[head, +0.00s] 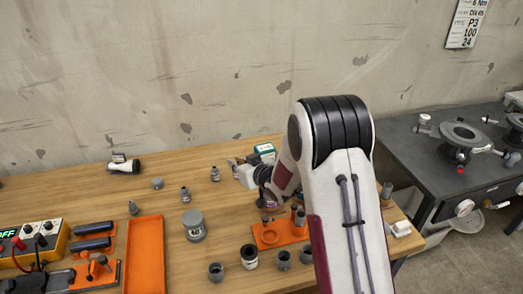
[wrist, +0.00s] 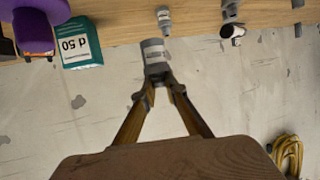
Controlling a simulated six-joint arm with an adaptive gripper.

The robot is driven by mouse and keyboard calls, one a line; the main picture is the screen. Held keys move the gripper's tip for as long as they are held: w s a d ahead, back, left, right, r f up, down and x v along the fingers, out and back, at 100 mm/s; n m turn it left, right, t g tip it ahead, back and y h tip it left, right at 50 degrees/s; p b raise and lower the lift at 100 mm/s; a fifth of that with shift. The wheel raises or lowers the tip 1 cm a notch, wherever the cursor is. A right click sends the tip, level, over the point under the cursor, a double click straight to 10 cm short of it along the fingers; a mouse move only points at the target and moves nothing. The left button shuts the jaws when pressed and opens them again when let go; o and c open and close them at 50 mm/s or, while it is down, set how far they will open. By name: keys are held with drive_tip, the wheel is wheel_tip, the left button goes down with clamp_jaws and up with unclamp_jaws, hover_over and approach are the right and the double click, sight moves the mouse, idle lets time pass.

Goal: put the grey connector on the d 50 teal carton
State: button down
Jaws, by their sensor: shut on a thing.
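The grey connector (wrist: 152,46) is between the fingertips of my gripper (wrist: 157,76) in the wrist view, and the fingers are shut on it. It has a pale label band. The teal carton (wrist: 82,47), marked "d 50", stands to the left of the connector in the wrist view, apart from it. In the head view the carton (head: 264,149) shows at the back of the table, partly hidden by my arm. My gripper (head: 237,165) is just left of the carton there, and the connector is hard to make out.
Several grey fittings, one being a large one (head: 194,226), stand on the wooden table (head: 90,193). An orange tray (head: 145,255) and an orange holder (head: 268,236) lie nearer. A purple object (wrist: 33,30) is beside the carton. The wall (head: 130,80) is close behind.

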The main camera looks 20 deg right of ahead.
drive_tip(key=w+d+r+m+h, duration=0.3)
drive_tip(key=w+d+r+h, duration=0.1)
drive_tip(key=w+d+r, duration=0.6)
drive_tip(key=w+d, duration=0.3)
drive_tip(key=w, duration=0.1)
drive_tip(key=shift+w+m+t, duration=0.15)
drive_tip(key=shift+m+t, duration=0.15)
drive_tip(key=shift+m, duration=0.1)
drive_tip(key=shift+d+f, duration=0.2)
drive_tip(key=shift+d, duration=0.05)
hover_over(265, 147)
wheel_tip(265, 147, down, 6)
idle(0.6)
drive_tip(key=shift+f, duration=0.1)
drive_tip(key=shift+f, duration=1.9)
drive_tip(key=shift+f, duration=0.1)
